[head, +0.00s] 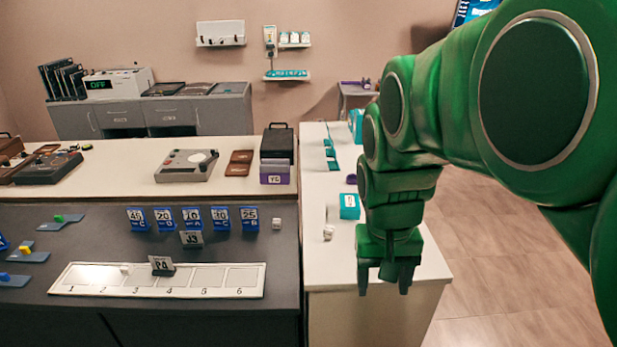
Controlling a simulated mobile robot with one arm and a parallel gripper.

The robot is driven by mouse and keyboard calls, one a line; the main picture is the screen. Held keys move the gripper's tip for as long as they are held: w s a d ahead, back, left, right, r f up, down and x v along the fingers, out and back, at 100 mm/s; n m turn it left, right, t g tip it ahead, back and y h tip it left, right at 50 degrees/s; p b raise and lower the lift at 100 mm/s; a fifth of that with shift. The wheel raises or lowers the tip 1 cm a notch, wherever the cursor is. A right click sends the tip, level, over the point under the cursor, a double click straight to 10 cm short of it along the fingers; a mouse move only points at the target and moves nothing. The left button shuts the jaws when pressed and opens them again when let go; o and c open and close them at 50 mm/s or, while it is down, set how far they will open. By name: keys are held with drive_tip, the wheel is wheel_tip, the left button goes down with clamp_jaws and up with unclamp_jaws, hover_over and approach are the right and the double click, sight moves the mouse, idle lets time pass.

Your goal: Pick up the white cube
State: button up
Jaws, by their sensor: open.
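A small white cube (277,223) sits on the dark countertop (90,245), right of a row of blue number cards. Another small whitish object (328,232) sits on the white side counter, left of my gripper; its exact shape is too small to tell. A third small white piece (124,268) lies on the white numbered tray (200,291). My gripper (384,287) points down, open and empty, over the front right part of the white side counter. It is apart from all of these, to their right.
Blue cards (192,219) and dark card J3 (191,239) stand behind the tray; card P4 (161,265) stands at it. A teal box (349,206) stands close left of my forearm. A purple box (275,173) and grey device (186,165) are further back. The side counter's front is clear.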

drive_tip(key=w+a+f+t, duration=0.1)
drive_tip(key=w+a+f, duration=0.1)
drive_tip(key=w, duration=1.6)
drive_tip(key=t, duration=0.3)
approach(277, 221)
drive_tip(key=f, duration=0.2)
drive_tip(key=shift+w+d+f+y, duration=0.15)
drive_tip(key=shift+w+f, duration=0.1)
drive_tip(key=shift+f, duration=0.25)
drive_tip(key=shift+w+d+f+y, duration=0.15)
drive_tip(key=shift+w+f, duration=0.1)
drive_tip(key=shift+f, duration=0.3)
drive_tip(key=shift+w+x, duration=0.15)
drive_tip(key=shift+x, duration=0.5)
drive_tip(key=shift+w+x, duration=0.15)
drive_tip(key=shift+x, duration=1.7)
drive_tip(key=shift+s, duration=0.1)
